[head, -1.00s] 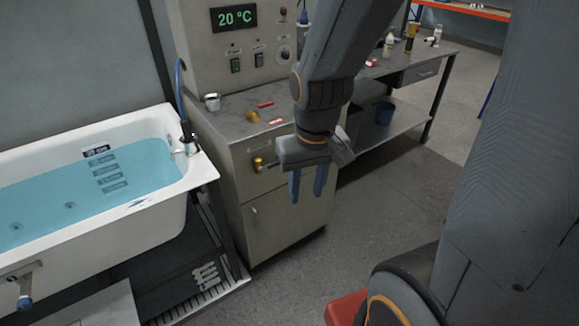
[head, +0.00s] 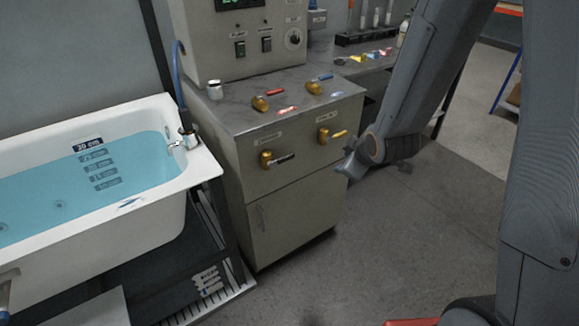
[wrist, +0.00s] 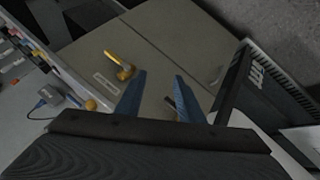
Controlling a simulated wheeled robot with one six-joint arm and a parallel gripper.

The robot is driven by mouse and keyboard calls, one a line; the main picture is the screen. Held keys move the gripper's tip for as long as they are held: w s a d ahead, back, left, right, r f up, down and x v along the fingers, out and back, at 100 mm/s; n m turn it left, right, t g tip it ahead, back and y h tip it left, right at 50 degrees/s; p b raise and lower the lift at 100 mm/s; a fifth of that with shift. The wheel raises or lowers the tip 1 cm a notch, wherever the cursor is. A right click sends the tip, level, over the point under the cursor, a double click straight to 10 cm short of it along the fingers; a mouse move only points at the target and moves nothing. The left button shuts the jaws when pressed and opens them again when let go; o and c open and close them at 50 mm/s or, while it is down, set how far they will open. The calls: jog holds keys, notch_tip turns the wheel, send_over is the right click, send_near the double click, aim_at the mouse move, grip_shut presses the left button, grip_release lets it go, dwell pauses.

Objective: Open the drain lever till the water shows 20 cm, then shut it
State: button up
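The white bathtub (head: 100,235) stands at the left with blue water (head: 70,185). A depth scale is on its inner wall; its top label (head: 88,145) seems to read 30 cm, with the waterline just below it. Two brass levers are on the cabinet front: one with a black handle (head: 279,159) and one with a yellow handle (head: 332,135). Their labels are too small to read. My gripper (wrist: 160,96) is open and empty in the wrist view. The yellow lever (wrist: 120,68) lies beyond the left finger; a dark handle shows between the fingers, partly hidden.
A control box (head: 240,45) stands behind. A side bench with tubes is at the back right. The floor (head: 370,240) before the cabinet is clear.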

jog(key=w+a+f+n+t+y+b, duration=0.4)
jog(key=w+a+f+n+b, duration=0.1)
jog(key=w+a+f+n, duration=0.2)
jog(key=n+t+y+b, duration=0.3)
jog(key=n+y+b, duration=0.1)
jog(key=n, duration=0.2)
send_near(288, 159)
jog(key=x, duration=0.3)
jog(key=shift+w+a, duration=0.25)
jog(key=shift+w, duration=0.25)
jog(key=p+x, duration=0.1)
jog(key=x, duration=0.5)
jog(key=shift+w+a, duration=0.25)
grip_shut()
